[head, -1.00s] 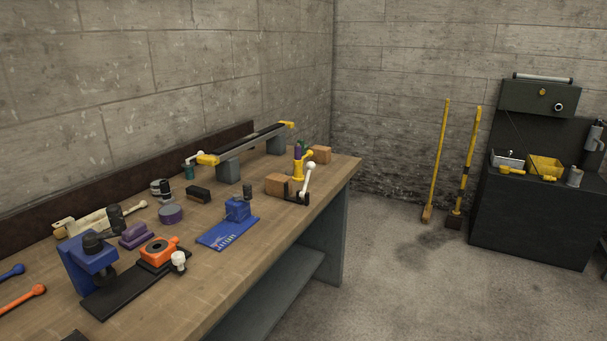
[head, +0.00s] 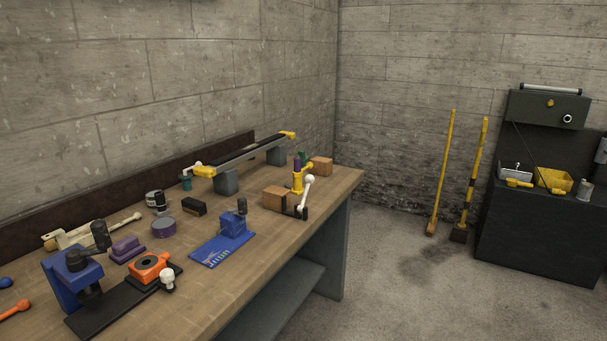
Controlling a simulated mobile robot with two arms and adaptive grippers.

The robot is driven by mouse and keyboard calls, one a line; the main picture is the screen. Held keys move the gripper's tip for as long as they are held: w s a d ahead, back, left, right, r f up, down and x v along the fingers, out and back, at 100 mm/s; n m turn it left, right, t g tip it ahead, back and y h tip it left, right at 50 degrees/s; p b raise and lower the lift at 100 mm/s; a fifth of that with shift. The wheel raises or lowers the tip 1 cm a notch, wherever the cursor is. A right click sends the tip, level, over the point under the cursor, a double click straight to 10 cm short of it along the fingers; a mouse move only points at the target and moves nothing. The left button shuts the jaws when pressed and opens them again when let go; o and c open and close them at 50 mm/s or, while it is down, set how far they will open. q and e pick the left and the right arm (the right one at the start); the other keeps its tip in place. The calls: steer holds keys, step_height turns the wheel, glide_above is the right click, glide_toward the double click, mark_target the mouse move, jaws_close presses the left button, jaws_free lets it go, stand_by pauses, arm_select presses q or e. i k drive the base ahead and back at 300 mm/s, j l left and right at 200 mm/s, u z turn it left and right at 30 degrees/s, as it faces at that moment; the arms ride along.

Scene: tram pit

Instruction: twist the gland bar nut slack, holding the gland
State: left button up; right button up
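Neither of my grippers shows in the head view. I cannot tell for sure which part is the gland or its bar nut. A larger blue fixture (head: 66,285) with a dark knob on top stands on a black plate (head: 105,311) at the near left. An orange block (head: 147,268) with a round dark opening sits on the same plate, with a white knob (head: 167,277) beside it.
The wooden bench (head: 210,290) runs along the left wall. A yellow-ended rail (head: 240,156) stands on grey blocks at its back. Brown blocks (head: 274,198) and a yellow stand (head: 297,181) are at the far end. A dark cabinet (head: 540,235) stands right; the floor (head: 400,300) between is clear.

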mark_target(309, 165)
steer(key=u, duration=0.5)
steer(key=i+l+u, duration=0.3)
steer(key=l+u, duration=0.3)
steer(key=i+l+u, duration=0.1)
steer(key=l+u, duration=0.2)
steer(key=l, duration=0.25)
steer(key=i+l+u, duration=0.1)
steer(key=l+u, duration=0.2)
steer(key=l, duration=0.1)
